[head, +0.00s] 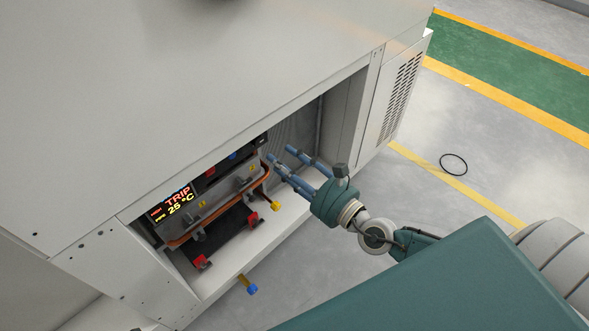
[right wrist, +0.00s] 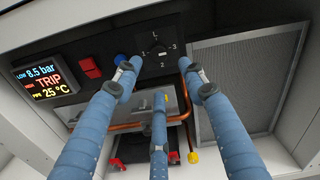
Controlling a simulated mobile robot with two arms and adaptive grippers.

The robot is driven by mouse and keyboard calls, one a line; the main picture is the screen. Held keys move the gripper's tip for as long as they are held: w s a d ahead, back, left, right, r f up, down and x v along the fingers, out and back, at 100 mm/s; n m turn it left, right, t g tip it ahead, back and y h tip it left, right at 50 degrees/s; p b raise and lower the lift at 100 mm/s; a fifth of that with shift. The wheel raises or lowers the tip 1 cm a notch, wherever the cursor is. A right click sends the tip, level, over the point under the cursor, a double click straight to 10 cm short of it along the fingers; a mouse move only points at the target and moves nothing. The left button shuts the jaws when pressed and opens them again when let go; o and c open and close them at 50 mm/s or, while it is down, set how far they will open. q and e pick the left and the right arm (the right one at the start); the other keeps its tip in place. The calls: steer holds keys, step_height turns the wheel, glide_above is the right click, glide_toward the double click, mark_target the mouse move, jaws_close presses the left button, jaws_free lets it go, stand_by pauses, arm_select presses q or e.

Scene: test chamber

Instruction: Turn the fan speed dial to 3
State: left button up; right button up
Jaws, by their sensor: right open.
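The fan speed dial (right wrist: 159,50) is a dark knob on the black panel in the right wrist view, with 1 at its left, 2 below and 3 at its right. I cannot tell which mark it points to. My right gripper (right wrist: 163,86) has three blue fingers, spread open and empty. They appear below the dial in the picture, apart from it, with the dial above the gap between them. In the head view the right gripper (head: 281,155) reaches into the cabinet opening from the right; the dial cannot be made out there. My left gripper is not in view.
A display (right wrist: 46,79) reads TRIP and 25 °C. A red switch (right wrist: 90,67) and a blue button (right wrist: 122,60) sit left of the dial. A mesh panel (right wrist: 250,80) is at right. Copper pipe (head: 185,238) and a yellow-handled valve (head: 275,206) lie below the panel.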

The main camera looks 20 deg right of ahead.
steer(key=v, duration=0.3)
steer(key=shift+s, duration=0.35)
steer(key=shift+d, duration=0.1)
